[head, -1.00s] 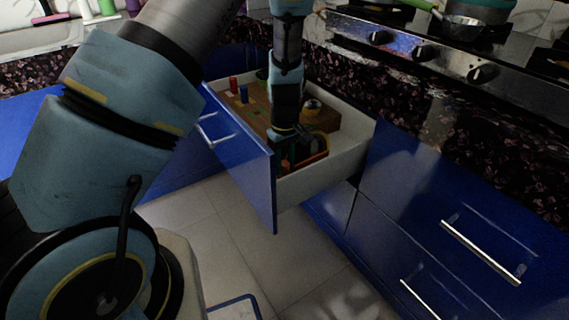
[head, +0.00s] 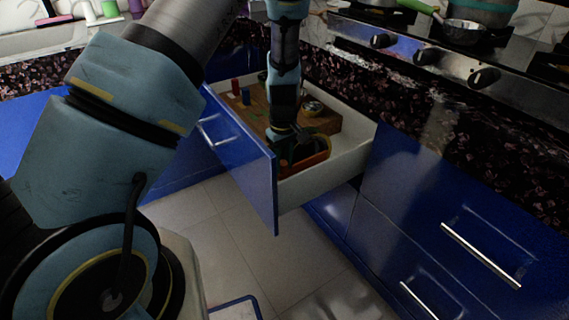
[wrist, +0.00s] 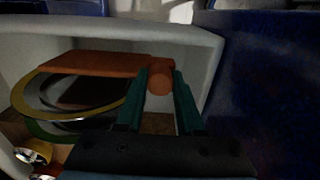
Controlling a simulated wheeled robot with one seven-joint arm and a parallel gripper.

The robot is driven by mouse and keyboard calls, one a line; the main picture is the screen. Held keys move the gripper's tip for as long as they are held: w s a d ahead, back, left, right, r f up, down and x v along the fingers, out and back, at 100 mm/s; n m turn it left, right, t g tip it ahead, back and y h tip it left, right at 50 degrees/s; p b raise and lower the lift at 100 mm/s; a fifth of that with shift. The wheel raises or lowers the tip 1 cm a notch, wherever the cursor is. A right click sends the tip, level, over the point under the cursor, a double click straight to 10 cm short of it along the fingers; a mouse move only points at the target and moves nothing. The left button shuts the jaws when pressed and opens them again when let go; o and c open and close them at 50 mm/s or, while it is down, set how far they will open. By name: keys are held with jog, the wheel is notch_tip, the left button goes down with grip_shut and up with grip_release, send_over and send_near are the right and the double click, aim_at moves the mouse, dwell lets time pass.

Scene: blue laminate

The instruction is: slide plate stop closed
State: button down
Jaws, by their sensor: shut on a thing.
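The plate stop is an orange bar (head: 308,164) with a rounded knob at one end, inside the open drawer. In the wrist view the orange stop (wrist: 100,64) runs across the plates and its knob sits between my fingers. My gripper (wrist: 160,92) is shut on the knob, one teal finger on each side. In the head view my gripper (head: 285,150) reaches down into the drawer, and its fingertips are mostly hidden. The plates (wrist: 75,98), with yellow and green rims, lie beside the stop, partly under it in the wrist view.
The blue-fronted drawer (head: 245,165) stands open, its white side wall (head: 345,160) close to my gripper. A wooden block (head: 255,112) with small red and blue pieces lies further back in it. The counter and stove (head: 430,60) rise behind. Bare tiled floor (head: 215,235) lies in front.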

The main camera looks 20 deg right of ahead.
jog(key=c, duration=0.5)
grip_release()
jog(key=shift+w, duration=0.2)
jog(key=shift+c, duration=0.2)
notch_tip(320, 180, up, 11)
jog(key=shift+p, duration=0.3)
jog(key=shift+f, duration=0.15)
